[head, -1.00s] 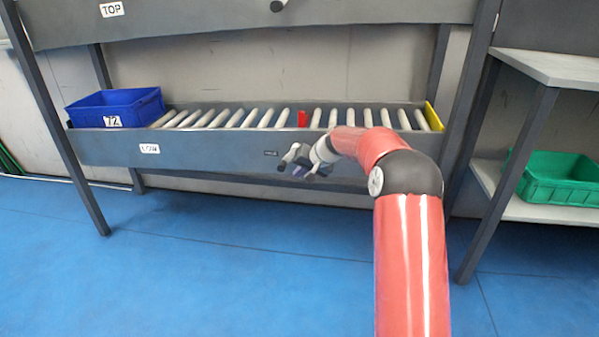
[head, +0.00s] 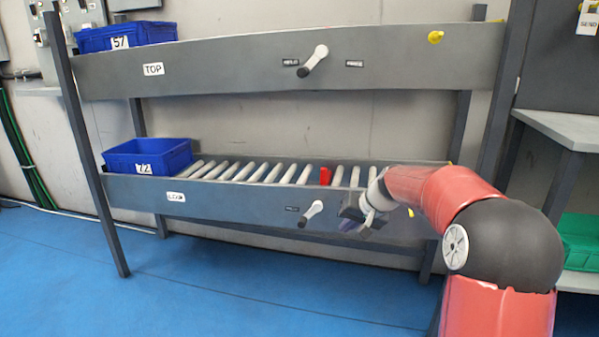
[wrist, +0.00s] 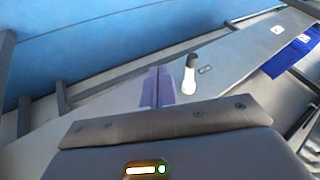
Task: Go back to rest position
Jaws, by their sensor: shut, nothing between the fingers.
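My gripper (head: 350,223) hangs in front of the right part of the lower conveyor rail (head: 240,205), at the end of my red arm. In the wrist view its purple-grey fingers (wrist: 158,86) are together with nothing between them. The same lever (wrist: 189,78) shows right of the fingers in the wrist view.
Blue bin 72 (head: 146,171) sits at the left of the lower rollers, and blue bin 57 (head: 150,40) on the top level. The top rail has another lever (head: 315,60). A grey shelf with a green bin (head: 580,240) stands right. Blue floor in front is clear.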

